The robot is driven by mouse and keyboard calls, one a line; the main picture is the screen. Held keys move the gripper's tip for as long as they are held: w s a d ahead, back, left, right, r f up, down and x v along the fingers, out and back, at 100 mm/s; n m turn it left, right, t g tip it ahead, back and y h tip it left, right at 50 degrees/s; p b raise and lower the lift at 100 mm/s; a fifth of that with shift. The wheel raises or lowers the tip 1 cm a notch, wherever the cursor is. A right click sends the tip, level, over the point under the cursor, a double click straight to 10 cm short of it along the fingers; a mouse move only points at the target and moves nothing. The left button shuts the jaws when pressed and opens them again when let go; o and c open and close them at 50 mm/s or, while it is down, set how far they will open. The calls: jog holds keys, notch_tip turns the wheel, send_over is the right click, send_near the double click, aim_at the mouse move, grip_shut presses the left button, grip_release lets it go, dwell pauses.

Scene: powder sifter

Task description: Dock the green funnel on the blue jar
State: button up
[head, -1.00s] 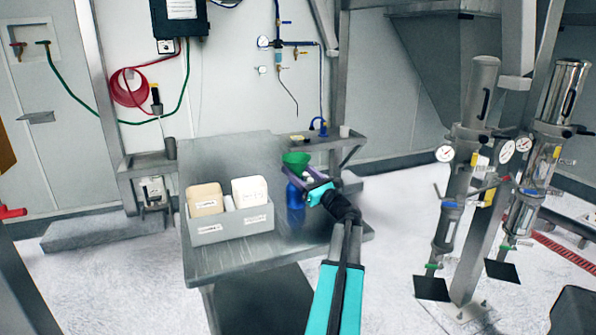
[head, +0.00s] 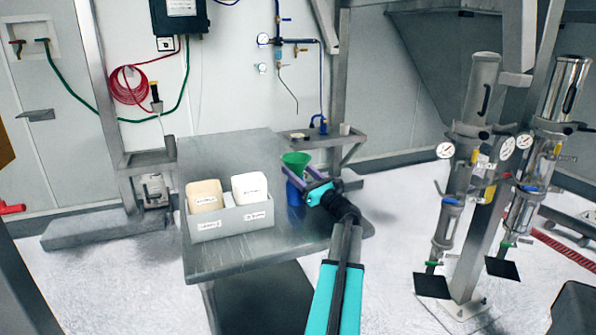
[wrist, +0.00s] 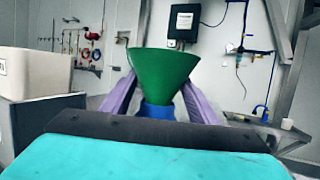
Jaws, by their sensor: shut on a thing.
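The green funnel (head: 295,160) is upright, wide mouth up, above the blue jar (head: 294,195) near the right side of the metal table. My gripper (head: 300,175) reaches in from the front right, its purple fingers on either side of the funnel's lower part and shut on it. In the wrist view the funnel (wrist: 161,75) stands between the fingers (wrist: 160,103), with the jar's blue top (wrist: 158,112) directly below its cone. The funnel's spout is hidden, so I cannot tell whether it is fully seated in the jar. The jar's lower part is hidden in the wrist view.
A grey bin (head: 230,224) with a tan and a white container stands left of the jar on the table (head: 225,155). A small shelf (head: 328,139) with small items is behind the jar. Metal columns with gauges (head: 468,150) stand at the right. The table's back left is bare.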

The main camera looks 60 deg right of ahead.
dwell(0.3)
jog(key=o, duration=1.3)
jog(key=shift+s+f, duration=0.1)
jog(key=shift+s, duration=0.05)
jog(key=shift+b+v, duration=0.55)
jog(key=shift+v, duration=4.85)
